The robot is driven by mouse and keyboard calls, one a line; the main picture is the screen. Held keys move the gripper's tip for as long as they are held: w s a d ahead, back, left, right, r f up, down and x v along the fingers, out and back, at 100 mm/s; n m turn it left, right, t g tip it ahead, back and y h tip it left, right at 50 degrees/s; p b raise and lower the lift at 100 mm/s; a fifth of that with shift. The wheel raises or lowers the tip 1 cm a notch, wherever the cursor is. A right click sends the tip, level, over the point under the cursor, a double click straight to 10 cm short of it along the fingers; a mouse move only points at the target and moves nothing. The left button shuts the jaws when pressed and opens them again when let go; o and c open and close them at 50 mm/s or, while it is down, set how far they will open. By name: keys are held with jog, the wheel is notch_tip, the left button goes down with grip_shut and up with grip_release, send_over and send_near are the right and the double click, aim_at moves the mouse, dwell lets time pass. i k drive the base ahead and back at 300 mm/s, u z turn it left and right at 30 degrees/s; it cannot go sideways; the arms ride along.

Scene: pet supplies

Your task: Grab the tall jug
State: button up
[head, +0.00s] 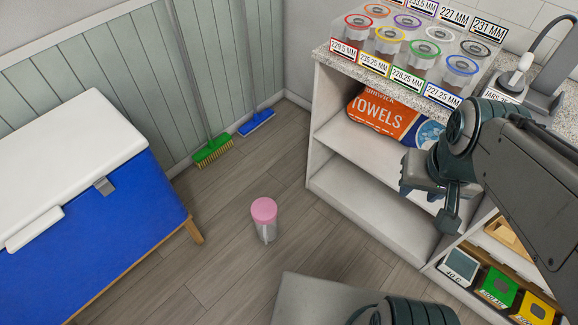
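A tall clear container with a pink lid (264,220) stands upright on the wooden floor in the middle of the head view. It is the only tall jug-like vessel standing on the floor. My gripper (428,203) hangs at the right, in front of the shelf unit and well apart from the pink-lidded container. Its fingers are spread and nothing shows between them.
A blue chest with a white lid (70,160) stands at left. A shelf unit (340,172) at right bears several coloured-lid jars (389,42); a towels pack (383,115) lies inside. A green broom (212,150) and blue broom (256,121) lean behind. Floor around the container is clear.

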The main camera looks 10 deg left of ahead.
aim_at(264, 211)
jog(key=u, duration=0.1)
jog(key=i, duration=0.55)
jog(key=u, duration=0.8)
jog(key=i, duration=0.5)
jog(key=u, duration=0.6)
